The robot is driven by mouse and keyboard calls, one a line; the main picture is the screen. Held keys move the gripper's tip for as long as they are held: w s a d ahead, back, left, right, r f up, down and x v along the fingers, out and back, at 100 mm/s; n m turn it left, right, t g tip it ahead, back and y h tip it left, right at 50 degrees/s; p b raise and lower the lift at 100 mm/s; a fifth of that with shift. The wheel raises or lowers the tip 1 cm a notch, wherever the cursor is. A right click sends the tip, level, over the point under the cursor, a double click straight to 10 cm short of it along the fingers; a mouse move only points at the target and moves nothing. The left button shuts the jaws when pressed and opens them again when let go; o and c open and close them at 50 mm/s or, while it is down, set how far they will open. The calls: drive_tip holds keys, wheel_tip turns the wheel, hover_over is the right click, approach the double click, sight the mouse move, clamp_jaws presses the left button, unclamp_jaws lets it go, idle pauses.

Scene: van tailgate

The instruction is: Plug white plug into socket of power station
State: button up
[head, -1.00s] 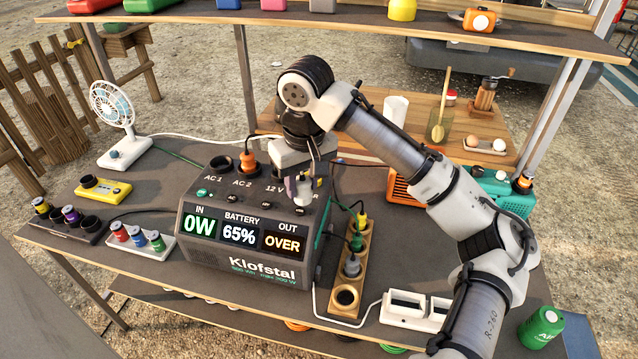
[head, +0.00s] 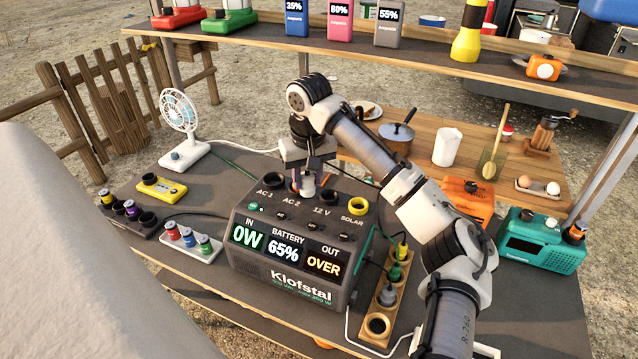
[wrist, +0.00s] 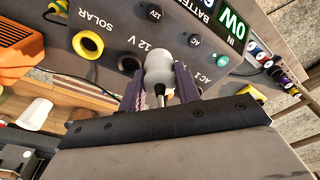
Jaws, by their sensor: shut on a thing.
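The power station (head: 290,280) is a dark grey box on the table. Its sloped top has sockets labelled AC 1, AC 2, 12 V and SOLAR. My gripper (head: 307,183) is shut on the white plug (head: 308,184), above the AC 2 area. In the wrist view, the plug (wrist: 159,70) sits between the purple fingers of my gripper (wrist: 160,88). The plug covers the AC 2 socket, so I cannot tell whether it is seated. AC 1 (head: 274,180) looks empty. The 12 V socket (head: 327,197) and yellow-ringed SOLAR socket (head: 358,206) are open beside it.
The display reads IN 0W, BATTERY 65%, OUT OVER. A wooden socket strip (head: 378,322) with plugs stands to the right. A fan (head: 181,125) and yellow device (head: 162,188) are left. An orange box (head: 466,198) and teal radio (head: 541,240) are right. A shelf (head: 420,52) runs overhead.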

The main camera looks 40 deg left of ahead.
drive_tip(key=w+a, duration=0.3)
drive_tip(key=a, duration=1.2)
drive_tip(key=shift+a, duration=0.2)
drive_tip(key=shift+f, duration=1.75)
drive_tip(key=shift+f, duration=0.3)
drive_tip(key=shift+f, duration=1.25)
drive_tip(key=o, duration=1.1)
drive_tip(key=shift+c, duration=0.2)
drive_tip(key=shift+r, duration=0.1)
